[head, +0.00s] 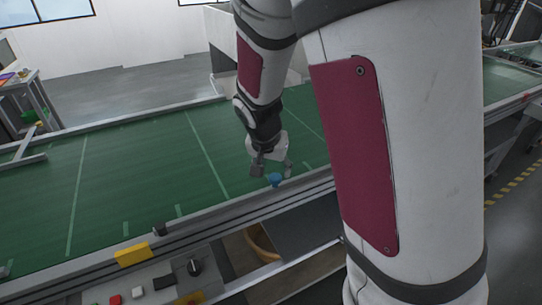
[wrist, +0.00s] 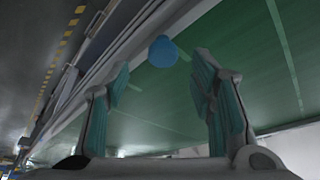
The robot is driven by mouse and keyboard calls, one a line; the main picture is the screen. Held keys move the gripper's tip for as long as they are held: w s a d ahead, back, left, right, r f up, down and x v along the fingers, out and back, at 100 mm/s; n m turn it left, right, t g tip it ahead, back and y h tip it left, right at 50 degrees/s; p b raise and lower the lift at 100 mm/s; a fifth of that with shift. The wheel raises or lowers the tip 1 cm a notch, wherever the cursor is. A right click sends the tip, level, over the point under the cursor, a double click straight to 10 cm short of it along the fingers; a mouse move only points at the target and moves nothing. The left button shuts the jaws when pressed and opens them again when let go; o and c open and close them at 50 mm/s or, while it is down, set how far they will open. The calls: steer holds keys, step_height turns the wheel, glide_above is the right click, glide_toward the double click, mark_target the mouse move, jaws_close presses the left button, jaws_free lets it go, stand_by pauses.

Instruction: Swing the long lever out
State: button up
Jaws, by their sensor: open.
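A blue rounded knob (head: 274,180) sits at the near rail of the green conveyor. It looks like a lever's end, but I cannot make out a long arm on it. In the wrist view the blue knob (wrist: 163,51) appears beyond the fingertips, roughly midway between them. My gripper (head: 272,169) points down just above the knob, with its fingers apart. In the wrist view my gripper (wrist: 163,78) is open with nothing between its fingers. I cannot tell whether a finger touches the knob.
The green conveyor belt (head: 150,180) is bare around my gripper. Its metal near rail (head: 220,218) runs just below the knob. A control panel with a black rotary knob (head: 194,266), a yellow block (head: 133,254) and a brown bowl-like object (head: 262,243) are nearer me.

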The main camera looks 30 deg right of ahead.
steer(key=v, duration=0.7)
steer(key=shift+s, duration=0.1)
